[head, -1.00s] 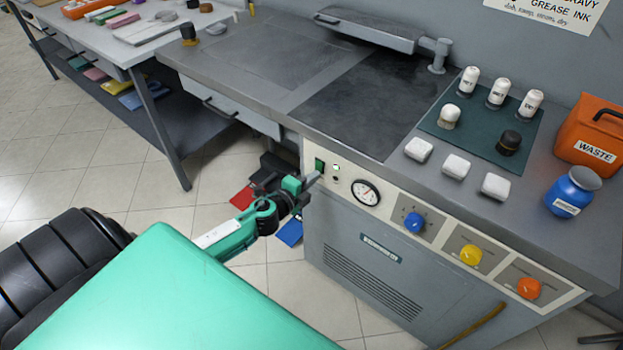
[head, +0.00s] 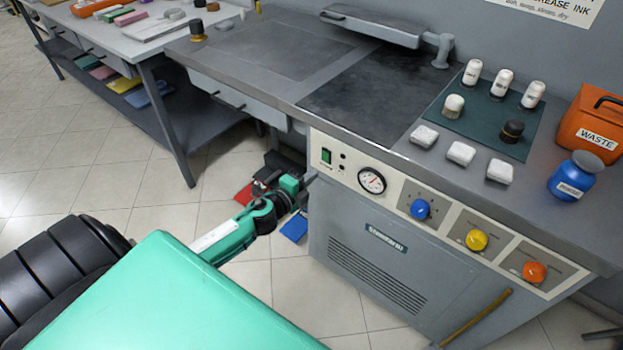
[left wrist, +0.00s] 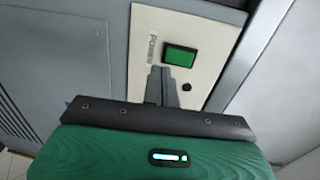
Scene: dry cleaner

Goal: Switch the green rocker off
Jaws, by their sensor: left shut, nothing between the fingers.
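The green rocker (head: 326,156) sits at the left end of the pale control panel on the grey machine's front. In the left wrist view the rocker (left wrist: 181,56) shows unobstructed beside the word POWER; I cannot tell which way it is tipped. My left gripper (head: 309,178) is shut and empty, below and a little left of the rocker in the head view. In the left wrist view its fingertips (left wrist: 161,75) stand close to the rocker's edge and appear apart from it. My right gripper is not in view.
On the same panel are a gauge (head: 372,180), a blue knob (head: 420,209), a yellow knob (head: 476,240) and an orange knob (head: 535,272). A small dark round spot (left wrist: 186,87) lies beside the rocker. The worktop (head: 385,95) overhangs the panel.

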